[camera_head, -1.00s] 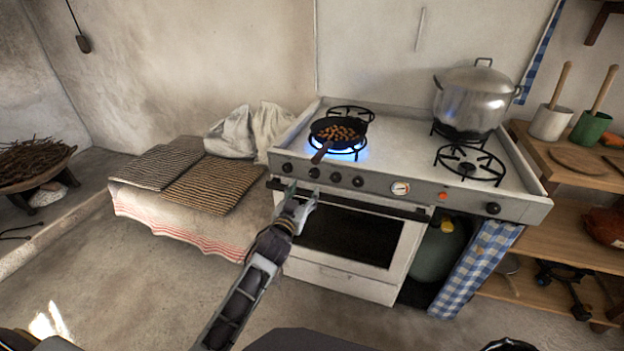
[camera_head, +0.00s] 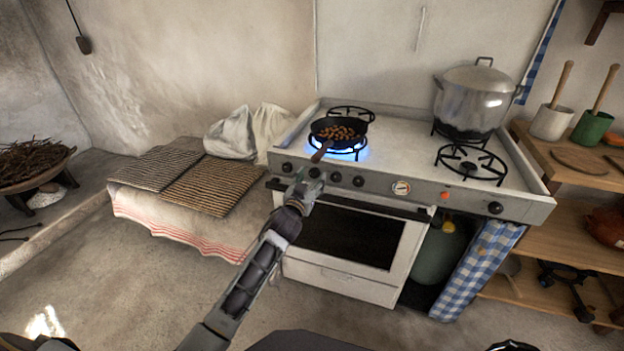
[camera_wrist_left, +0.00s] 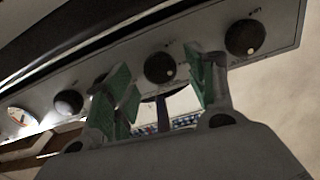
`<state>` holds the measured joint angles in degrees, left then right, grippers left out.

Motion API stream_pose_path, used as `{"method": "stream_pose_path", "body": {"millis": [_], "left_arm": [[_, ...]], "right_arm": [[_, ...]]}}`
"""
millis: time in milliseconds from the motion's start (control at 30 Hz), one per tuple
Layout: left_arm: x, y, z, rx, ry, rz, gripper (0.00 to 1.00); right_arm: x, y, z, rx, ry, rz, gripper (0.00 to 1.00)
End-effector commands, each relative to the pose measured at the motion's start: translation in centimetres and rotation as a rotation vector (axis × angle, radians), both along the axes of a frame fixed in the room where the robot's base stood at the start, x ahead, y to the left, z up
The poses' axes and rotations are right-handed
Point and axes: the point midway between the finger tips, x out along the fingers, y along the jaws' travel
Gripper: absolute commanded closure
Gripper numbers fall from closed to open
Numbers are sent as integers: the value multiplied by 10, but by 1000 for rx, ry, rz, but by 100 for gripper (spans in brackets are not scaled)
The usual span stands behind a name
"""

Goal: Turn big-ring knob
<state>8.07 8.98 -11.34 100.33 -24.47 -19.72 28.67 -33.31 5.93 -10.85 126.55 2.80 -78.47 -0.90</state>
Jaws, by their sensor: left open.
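Black round knobs line the front panel of the white stove (camera_head: 318,274). In the head view, several sit left of the gauge, among them a knob (camera_head: 336,177) and a knob (camera_head: 358,181); one more (camera_head: 494,208) is at the far right. Which one is the big-ring knob I cannot tell. My left gripper (camera_head: 308,183) is open at the panel's left part. In the left wrist view, a knob (camera_wrist_left: 159,67) shows between its green-padded fingers (camera_wrist_left: 160,92), with knobs on either side (camera_wrist_left: 244,37); contact is not visible.
A pan of brown pieces (camera_head: 340,130) sits over a lit blue flame, its handle pointing to the front. A large pot (camera_head: 472,98) stands back right. The oven handle (camera_head: 350,200) runs below the knobs. A mat-covered bench (camera_head: 208,185) is left.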

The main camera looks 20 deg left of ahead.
Motion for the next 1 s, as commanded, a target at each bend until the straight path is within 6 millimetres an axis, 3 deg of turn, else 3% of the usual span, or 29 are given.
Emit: {"method": "stream_pose_path", "body": {"millis": [600,933,1000], "left_arm": [[11,0,0,0,0,0,45],[11,0,0,0,0,0,88],[11,0,0,0,0,0,90]], "right_arm": [[-2,1,3,3,0,2,100],[-2,1,3,2,-1,1,100],[-2,1,3,2,-1,1,100]]}}
